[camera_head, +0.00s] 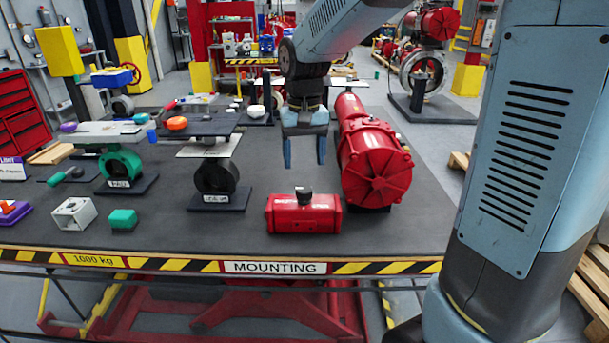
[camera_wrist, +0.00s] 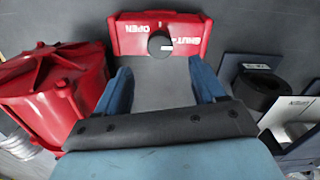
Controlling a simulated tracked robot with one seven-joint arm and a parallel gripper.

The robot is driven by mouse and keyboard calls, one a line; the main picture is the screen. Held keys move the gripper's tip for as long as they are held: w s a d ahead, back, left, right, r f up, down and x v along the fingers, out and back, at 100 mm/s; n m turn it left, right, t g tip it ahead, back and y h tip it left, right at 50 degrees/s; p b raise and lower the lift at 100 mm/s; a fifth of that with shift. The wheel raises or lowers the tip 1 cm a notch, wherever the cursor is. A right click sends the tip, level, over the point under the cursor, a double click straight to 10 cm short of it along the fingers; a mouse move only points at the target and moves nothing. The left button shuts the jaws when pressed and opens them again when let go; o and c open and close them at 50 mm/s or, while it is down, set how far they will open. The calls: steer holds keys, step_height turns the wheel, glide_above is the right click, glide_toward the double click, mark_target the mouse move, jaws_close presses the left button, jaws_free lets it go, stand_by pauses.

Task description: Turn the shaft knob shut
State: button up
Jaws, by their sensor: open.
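The black shaft knob (camera_head: 304,195) stands on top of a small red actuator box (camera_head: 290,218) near the table's front edge. In the wrist view the knob (camera_wrist: 160,44) sits at the middle of the red box (camera_wrist: 130,36), with white words OPEN to its left and SHUT to its right. A pale mark on the knob points toward the SHUT side. My gripper (camera_head: 305,150) hangs above and behind the box, fingers pointing down. It is open and empty, and apart from the knob. In the wrist view its blue fingers (camera_wrist: 162,88) are spread below the knob.
A large red cylindrical actuator (camera_head: 373,160) lies right of my gripper, close by. A black valve (camera_head: 215,177) and a green valve (camera_head: 120,168) stand to the left. A white cube (camera_head: 74,213) and a green block (camera_head: 123,219) lie front left.

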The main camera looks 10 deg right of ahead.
steer(key=shift+r, duration=2.15)
steer(key=s+d+r+t, duration=0.1)
steer(key=s+d+t, duration=0.1)
steer(key=s+d, duration=0.4)
steer(key=s+d+r+t, duration=0.1)
steer(key=s+d+t, duration=0.2)
steer(key=s, duration=0.9)
steer(key=d, duration=0.3)
steer(key=shift+s+r+t, duration=0.15)
steer(key=shift+s+t, duration=0.1)
steer(key=shift+t, duration=0.05)
